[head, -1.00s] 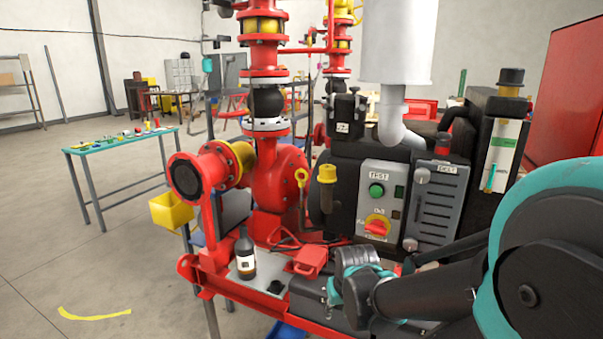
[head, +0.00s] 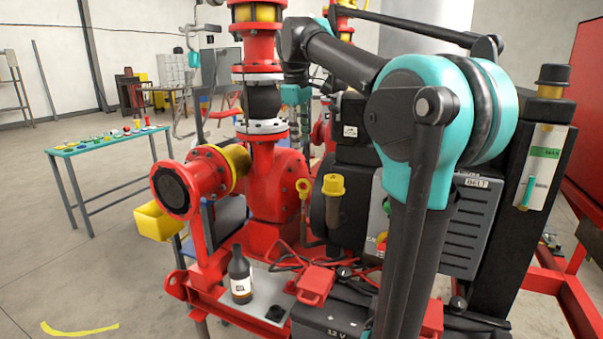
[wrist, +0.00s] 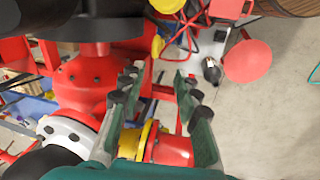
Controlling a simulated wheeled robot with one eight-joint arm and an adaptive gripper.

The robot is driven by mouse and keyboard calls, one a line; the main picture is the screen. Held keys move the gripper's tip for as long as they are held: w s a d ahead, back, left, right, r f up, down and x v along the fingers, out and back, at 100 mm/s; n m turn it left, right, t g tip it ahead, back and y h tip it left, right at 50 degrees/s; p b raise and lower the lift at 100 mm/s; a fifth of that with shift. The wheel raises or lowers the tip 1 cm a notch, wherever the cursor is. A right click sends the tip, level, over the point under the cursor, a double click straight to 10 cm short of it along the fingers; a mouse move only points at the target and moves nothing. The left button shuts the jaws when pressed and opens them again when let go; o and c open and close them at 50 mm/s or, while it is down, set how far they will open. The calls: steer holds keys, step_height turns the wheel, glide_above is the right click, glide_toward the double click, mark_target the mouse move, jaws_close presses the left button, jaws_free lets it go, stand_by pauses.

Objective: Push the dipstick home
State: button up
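The dipstick (head: 303,188) has a yellow ring handle and stands upright beside the dark engine block in the head view. Its lower part is hard to make out, and I cannot tell how far in it sits. My gripper (wrist: 157,88) is open and empty in the wrist view, its two teal fingers apart with black pads. I cannot say for sure which yellow part in the wrist view is the dipstick.
A yellow filler cap (head: 333,185) stands close right of the dipstick. A dark bottle (head: 240,275) and a red-topped battery (head: 325,315) stand in front. The red pump pipe (head: 262,65) rises close by. My arm hides much of the control panel.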

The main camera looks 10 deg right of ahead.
step_height(320, 180, up, 3)
glide_toward(303, 190)
steer(key=shift+n, duration=0.3)
steer(key=f, duration=0.1)
steer(key=w+f, duration=0.1)
steer(key=f, duration=0.1)
steer(key=d+f, duration=0.1)
steer(key=f, duration=0.1)
steer(key=shift+w+d, duration=0.1)
steer(key=shift+w, duration=0.3)
jaws_close()
